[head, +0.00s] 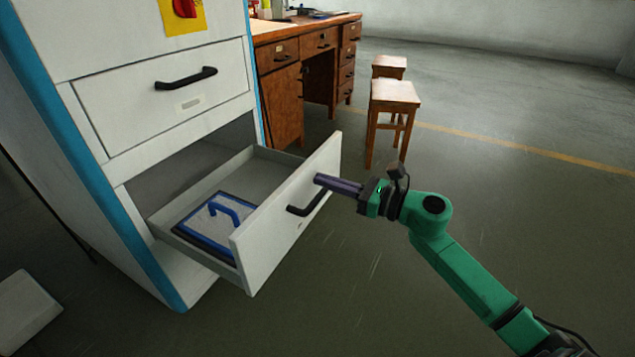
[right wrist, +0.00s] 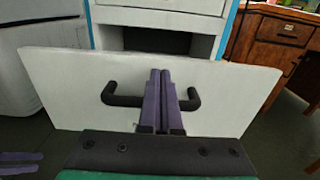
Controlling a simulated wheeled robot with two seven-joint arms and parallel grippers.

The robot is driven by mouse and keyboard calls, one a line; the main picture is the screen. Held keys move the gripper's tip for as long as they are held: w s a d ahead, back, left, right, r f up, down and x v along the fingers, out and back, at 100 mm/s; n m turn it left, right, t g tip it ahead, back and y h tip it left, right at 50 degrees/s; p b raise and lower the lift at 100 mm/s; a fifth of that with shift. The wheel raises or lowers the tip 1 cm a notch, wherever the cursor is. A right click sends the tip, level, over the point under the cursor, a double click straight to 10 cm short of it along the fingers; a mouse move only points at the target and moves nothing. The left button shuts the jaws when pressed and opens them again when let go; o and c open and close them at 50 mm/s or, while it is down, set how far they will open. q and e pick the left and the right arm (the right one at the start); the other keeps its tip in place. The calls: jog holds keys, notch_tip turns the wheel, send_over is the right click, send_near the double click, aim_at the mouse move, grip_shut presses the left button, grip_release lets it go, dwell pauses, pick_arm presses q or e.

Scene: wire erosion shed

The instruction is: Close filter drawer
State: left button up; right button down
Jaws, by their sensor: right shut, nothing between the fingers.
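The filter drawer (head: 289,218) is the lower drawer of a white cabinet with blue edges (head: 135,205). It stands pulled well out, and a blue-framed filter with a blue handle (head: 205,243) lies in it. My right gripper (head: 318,180) is shut and empty, with its fingertips by the drawer front near the upper end of the dark handle (head: 307,200). In the right wrist view the shut fingers (right wrist: 160,75) point at the white drawer front (right wrist: 75,85), between the two ends of the handle (right wrist: 122,100). I cannot tell whether they touch it.
A shut upper drawer (head: 160,95) with a dark handle is above the open one. A wooden desk (head: 285,95) and wooden stools (head: 394,95) stand behind. A pale block (head: 25,312) lies at the lower left. The floor to the right is clear.

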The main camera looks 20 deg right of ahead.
jog(key=shift+w+a, duration=0.45)
jog(key=shift+w, duration=0.15)
jog(key=shift+w+a, duration=0.3)
pick_arm(q)
jog(key=shift+w+r+t, duration=0.3)
jog(key=shift+w+r, duration=0.1)
jog(key=shift+w, duration=0.25)
pick_arm(e)
jog(key=shift+w+a, duration=0.1)
jog(key=shift+w, duration=0.05)
